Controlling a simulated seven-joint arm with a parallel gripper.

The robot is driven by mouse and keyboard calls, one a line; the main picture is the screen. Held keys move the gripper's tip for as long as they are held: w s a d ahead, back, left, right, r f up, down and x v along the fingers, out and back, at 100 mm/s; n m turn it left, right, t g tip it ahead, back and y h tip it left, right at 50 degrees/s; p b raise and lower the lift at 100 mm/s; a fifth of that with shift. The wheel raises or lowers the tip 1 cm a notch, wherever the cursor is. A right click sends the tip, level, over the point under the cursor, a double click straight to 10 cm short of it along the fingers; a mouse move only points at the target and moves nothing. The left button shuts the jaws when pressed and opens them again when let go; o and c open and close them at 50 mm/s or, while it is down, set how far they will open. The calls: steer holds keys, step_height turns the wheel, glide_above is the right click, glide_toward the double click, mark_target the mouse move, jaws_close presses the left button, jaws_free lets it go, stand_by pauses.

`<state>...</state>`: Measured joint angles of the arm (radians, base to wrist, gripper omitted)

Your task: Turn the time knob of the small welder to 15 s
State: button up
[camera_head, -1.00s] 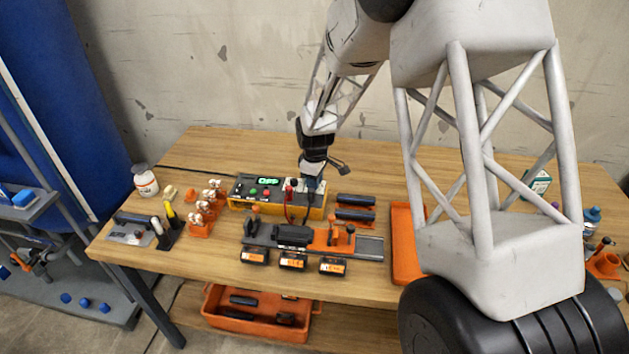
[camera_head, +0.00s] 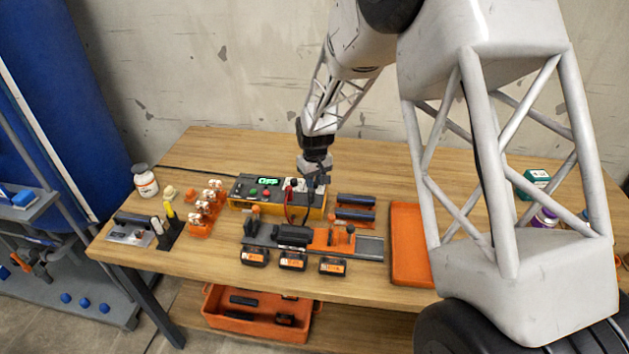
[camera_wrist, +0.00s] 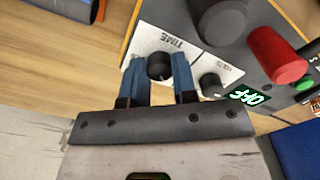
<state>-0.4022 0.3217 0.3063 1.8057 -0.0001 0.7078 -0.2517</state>
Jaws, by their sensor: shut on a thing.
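The small welder is a yellow-and-dark box (camera_head: 276,206) at the back middle of the bench, with a lit green display reading OFF (camera_head: 268,181). The wrist view shows its white TIME panel (camera_wrist: 178,40) and the display (camera_wrist: 250,97). The black time knob (camera_wrist: 160,66) sits between the blue fingers of my gripper (camera_wrist: 160,75), which is shut on it. My gripper (camera_head: 314,183) is at the right end of the welder's top in the head view. The knob's pointer and scale marks cannot be read.
In the wrist view a smaller black knob (camera_wrist: 210,85) is just right of the fingers. A large black part (camera_wrist: 219,18), a red part (camera_wrist: 277,56) and a green button (camera_wrist: 303,82) lie beyond. Batteries (camera_head: 293,260) and an orange tray (camera_head: 410,279) are nearer the front.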

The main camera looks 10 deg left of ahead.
steer(key=m, duration=0.3)
steer(key=shift+m, duration=0.3)
steer(key=m, duration=0.4)
stand_by(0.4)
steer(key=o, duration=0.9)
steer(key=shift+r, duration=3.9)
